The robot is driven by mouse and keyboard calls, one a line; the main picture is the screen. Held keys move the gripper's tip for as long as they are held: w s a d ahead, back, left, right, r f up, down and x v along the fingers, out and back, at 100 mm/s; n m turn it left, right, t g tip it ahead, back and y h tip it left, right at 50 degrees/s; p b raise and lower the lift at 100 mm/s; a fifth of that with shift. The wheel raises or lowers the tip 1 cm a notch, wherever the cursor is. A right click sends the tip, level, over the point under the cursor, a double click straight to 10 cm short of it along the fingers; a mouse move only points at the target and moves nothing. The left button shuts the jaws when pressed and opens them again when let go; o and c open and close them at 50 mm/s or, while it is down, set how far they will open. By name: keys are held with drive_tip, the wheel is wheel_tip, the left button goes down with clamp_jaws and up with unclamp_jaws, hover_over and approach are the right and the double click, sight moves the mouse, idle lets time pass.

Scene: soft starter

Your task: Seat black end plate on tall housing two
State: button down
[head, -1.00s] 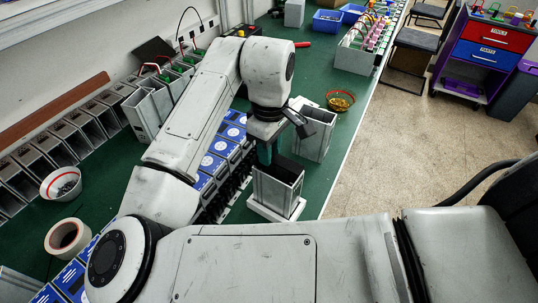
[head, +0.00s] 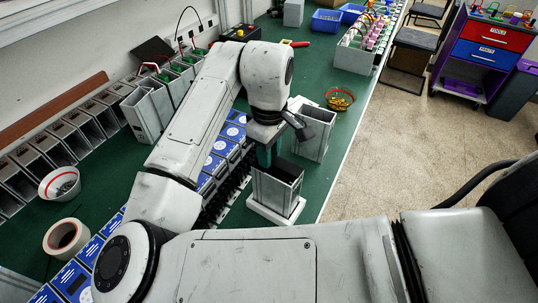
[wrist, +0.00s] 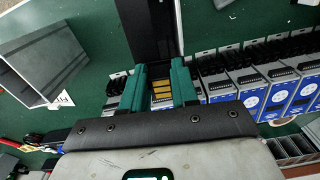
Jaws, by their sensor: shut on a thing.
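My gripper (head: 265,153) points down, its teal fingers at the upper left edge of a grey tall housing (head: 277,187) on a white base. In the wrist view my gripper (wrist: 160,88) is shut on a black piece that looks like the black end plate (wrist: 150,30); it runs up to the top edge, with yellow stripes between the fingers. Whether the plate touches the housing is hidden. Another tall housing (head: 316,131) stands behind to the right, and seems to be the one in the wrist view (wrist: 42,62). No label shows which is housing two.
A row of blue-fronted units (head: 222,147) runs close left of my gripper. Grey housings (head: 80,133) line the wall. A white bowl (head: 60,184) and tape roll (head: 67,237) stand at left. A yellow-filled basket (head: 340,99) is beyond the right housing. Green bench shows near its right edge.

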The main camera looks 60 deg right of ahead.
drive_tip(key=c, duration=0.8)
unclamp_jaws()
drive_tip(key=shift+o, duration=0.4)
drive_tip(key=o, duration=0.5)
drive_tip(key=shift+r+p, duration=2.4)
drive_tip(key=shift+p, duration=0.15)
drive_tip(key=shift+r+p, duration=0.45)
drive_tip(key=shift+r, duration=0.65)
